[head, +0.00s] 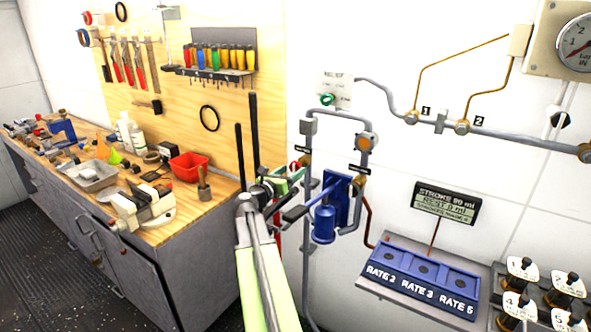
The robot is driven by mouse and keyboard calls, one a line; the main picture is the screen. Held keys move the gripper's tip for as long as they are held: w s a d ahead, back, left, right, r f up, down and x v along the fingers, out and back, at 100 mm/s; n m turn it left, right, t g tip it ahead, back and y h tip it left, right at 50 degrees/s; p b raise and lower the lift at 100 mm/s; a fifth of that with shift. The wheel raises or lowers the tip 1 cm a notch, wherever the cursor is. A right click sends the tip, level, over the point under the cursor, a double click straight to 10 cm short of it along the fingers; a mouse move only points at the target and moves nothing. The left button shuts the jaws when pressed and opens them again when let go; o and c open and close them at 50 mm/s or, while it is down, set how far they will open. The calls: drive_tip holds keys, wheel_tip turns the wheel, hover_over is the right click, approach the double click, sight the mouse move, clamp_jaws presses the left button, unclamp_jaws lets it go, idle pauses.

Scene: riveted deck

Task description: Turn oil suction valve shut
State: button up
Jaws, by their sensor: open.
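The label on the left pipe is too small to read, so I cannot be sure that the small red-handled valve (296,166) there is the oil suction valve. It sits on the left pipe, left of the blue hand pump (324,222). My gripper (285,185), at the end of my green arm, is just left of and below this valve. It is open, with nothing seen between its jaws. I cannot tell whether it touches the valve or is still in front of it. My wrist and the pump's lever hide part of the lower pipe.
A wooden workbench (215,207) with a vice (140,208) and a red bin (188,166) stands left. An orange-centred fitting (365,142) is on the right pipe. A blue rate panel (420,272) and numbered valves (522,270) project at lower right. Open floor (60,265) is at lower left.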

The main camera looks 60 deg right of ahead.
drive_tip(key=shift+d, duration=1.3)
drive_tip(key=shift+c, duration=0.4)
